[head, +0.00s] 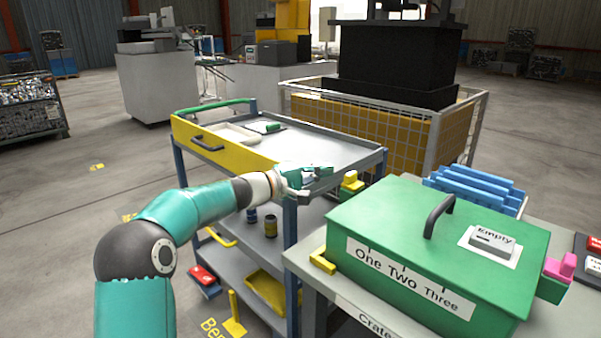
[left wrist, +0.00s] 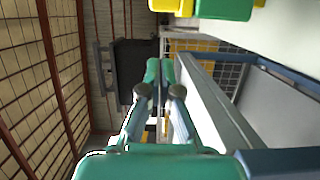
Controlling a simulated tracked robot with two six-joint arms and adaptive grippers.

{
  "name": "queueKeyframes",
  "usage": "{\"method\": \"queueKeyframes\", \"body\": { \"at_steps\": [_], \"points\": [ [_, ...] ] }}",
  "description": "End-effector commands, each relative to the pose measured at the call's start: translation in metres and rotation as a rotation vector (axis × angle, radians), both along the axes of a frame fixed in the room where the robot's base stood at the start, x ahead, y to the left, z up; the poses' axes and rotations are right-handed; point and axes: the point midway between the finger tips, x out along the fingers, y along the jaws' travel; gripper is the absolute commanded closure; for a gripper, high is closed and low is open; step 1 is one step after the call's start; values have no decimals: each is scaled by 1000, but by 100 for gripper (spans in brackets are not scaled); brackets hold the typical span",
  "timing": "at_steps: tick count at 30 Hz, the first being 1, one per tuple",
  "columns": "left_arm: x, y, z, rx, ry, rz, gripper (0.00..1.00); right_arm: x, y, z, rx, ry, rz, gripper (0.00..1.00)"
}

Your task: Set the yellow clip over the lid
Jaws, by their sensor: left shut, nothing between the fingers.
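The green lid (head: 385,215) with a dark handle lies on the green crate (head: 480,318) labelled "One Two Three". A yellow clip (head: 350,180) shows at the crate's far left end, by a small green part. Whether it touches the lid is unclear. Yellow and green parts, probably the same, show at the top of the left wrist view (left wrist: 172,5). My left gripper (head: 326,171) is shut and empty, above the near right corner of the trolley, a little left of the yellow clip. It also shows in the left wrist view (left wrist: 160,72). My right gripper is not seen.
The trolley (head: 345,143) with a raised rim stands left of the crate's table. A pink clip (head: 561,266) is at the crate's right end. A yellow piece (head: 322,262) sits at the table's left edge. Blue racks (head: 475,187) and a mesh cage (head: 460,130) stand behind.

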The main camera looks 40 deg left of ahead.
Motion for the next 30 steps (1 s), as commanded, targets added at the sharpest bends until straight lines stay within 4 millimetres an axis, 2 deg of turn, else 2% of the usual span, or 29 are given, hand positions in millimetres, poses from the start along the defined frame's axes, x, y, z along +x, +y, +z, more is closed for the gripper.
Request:
{"method": "queueKeyframes", "body": {
  "at_steps": [3, 9, 22, 30],
  "points": [
    [-1, -20, -1, -1, -1, -3, 100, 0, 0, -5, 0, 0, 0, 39],
    [-2, -38, 0, 1, 0, -3, 100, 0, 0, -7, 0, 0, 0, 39],
    [-3, -41, 0, 1, 0, -2, 100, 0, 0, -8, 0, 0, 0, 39],
    [-4, -62, -5, 2, -3, -4, 100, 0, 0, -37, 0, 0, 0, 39]
  ]
}}
